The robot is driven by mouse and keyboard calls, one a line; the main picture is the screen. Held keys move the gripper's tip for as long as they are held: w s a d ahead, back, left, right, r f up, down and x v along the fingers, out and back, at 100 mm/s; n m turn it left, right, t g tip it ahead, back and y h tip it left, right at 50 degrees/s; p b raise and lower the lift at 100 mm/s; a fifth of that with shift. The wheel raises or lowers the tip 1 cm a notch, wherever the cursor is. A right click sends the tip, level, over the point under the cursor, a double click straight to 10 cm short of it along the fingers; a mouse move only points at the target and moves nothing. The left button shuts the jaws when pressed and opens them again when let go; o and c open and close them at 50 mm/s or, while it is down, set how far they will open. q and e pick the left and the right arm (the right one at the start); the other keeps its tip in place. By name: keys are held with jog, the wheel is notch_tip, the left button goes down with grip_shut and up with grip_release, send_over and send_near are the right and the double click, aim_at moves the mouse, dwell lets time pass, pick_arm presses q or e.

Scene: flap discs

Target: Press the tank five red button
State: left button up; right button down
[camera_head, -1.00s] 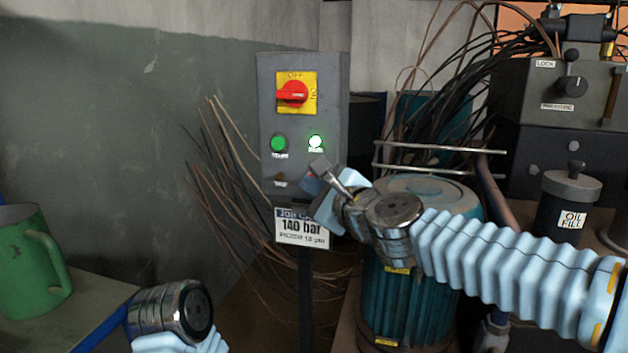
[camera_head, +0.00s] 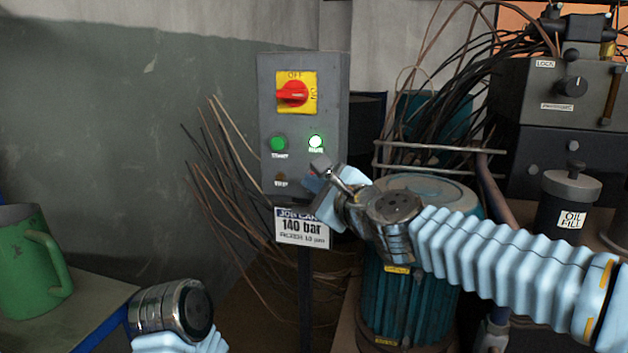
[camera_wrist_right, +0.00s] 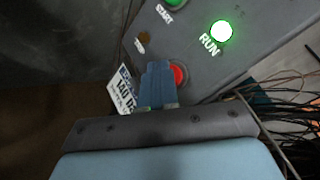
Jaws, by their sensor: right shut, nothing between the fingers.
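A grey control box (camera_head: 335,105) stands upright at the middle of the head view. Its red button (camera_wrist_right: 180,75) shows in the right wrist view, partly covered by my right gripper (camera_wrist_right: 158,72). The gripper's closed, empty fingers lie over the button's left side in that view; I cannot tell whether they touch it. In the head view my right gripper (camera_head: 321,168) is in front of the box's lower right and hides most of the button. My left arm's wrist shows at the lower left, but its fingers are out of view. No "tank five" label is legible.
The box carries a red rotary switch (camera_head: 293,93), a green START button (camera_head: 278,144), a lit RUN lamp (camera_head: 316,142) and a dark TRIP lamp (camera_head: 281,178). A 140 bar card (camera_head: 302,228) hangs below. A teal motor (camera_head: 405,300) stands right, a green jug (camera_head: 30,265) left.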

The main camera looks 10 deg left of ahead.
jog(key=shift+w, duration=0.2)
dwell(0.4)
jog(key=shift+s, duration=0.9)
jog(key=s, duration=0.5)
dwell(0.4)
